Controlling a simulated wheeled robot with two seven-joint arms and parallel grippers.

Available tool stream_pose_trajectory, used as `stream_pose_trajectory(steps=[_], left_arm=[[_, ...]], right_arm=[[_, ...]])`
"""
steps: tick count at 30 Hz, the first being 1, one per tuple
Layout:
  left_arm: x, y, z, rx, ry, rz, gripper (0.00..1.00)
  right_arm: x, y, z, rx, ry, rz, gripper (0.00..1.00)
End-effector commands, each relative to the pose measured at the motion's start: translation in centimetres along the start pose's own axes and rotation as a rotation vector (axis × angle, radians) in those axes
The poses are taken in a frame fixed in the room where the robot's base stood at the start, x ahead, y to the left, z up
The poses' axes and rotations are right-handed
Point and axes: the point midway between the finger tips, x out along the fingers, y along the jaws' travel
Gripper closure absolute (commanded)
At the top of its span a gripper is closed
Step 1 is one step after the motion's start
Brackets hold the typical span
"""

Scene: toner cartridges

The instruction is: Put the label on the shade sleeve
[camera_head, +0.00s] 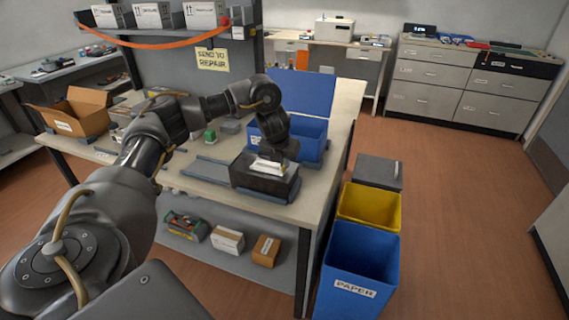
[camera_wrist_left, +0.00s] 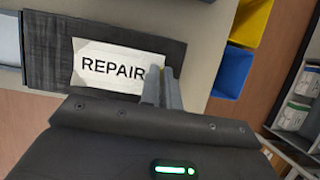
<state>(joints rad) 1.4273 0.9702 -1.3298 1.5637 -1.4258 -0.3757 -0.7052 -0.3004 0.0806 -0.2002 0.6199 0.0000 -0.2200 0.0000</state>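The white label (camera_wrist_left: 112,67), printed REPAIR, lies over the top face of the dark sleeve (camera_wrist_left: 52,48) in the left wrist view, slightly turned against its edges. In the head view the dark sleeve (camera_head: 262,182) is a black block near the bench's front edge, with the pale label (camera_head: 266,166) on top. My left gripper (camera_head: 271,158) points down over it. Its two grey fingers (camera_wrist_left: 161,74) are close together at the label's right edge and appear shut on it. Whether the label touches the sleeve all over is unclear. My right gripper is not in view.
A blue bin (camera_head: 310,138) stands behind the sleeve on the bench. An open cardboard box (camera_head: 80,112) is at the left. Blue paper (camera_head: 357,270) and yellow (camera_head: 370,205) bins stand on the floor to the right. A SEND TO REPAIR sign (camera_head: 212,60) hangs behind.

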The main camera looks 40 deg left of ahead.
Motion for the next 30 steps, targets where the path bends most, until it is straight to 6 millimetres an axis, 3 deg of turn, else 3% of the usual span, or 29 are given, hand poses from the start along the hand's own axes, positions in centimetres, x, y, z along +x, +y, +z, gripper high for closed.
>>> stream_pose_trajectory(steps=[10, 15, 25, 30], left_arm=[[0.3, 0.1, -0.1, -0.001, -0.001, 0.0, 1.0], [0.2, 0.0, -0.1, -0.001, -0.001, 0.0, 0.74], [-0.2, 0.0, 0.1, 0.0, -0.002, 0.0, 0.74], [-2.6, 0.0, 0.2, 0.002, -0.004, -0.001, 0.74]], right_arm=[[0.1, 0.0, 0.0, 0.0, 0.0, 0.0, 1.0], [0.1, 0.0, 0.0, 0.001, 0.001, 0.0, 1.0], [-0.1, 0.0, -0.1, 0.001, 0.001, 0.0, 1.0], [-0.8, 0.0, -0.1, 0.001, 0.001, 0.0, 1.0]])
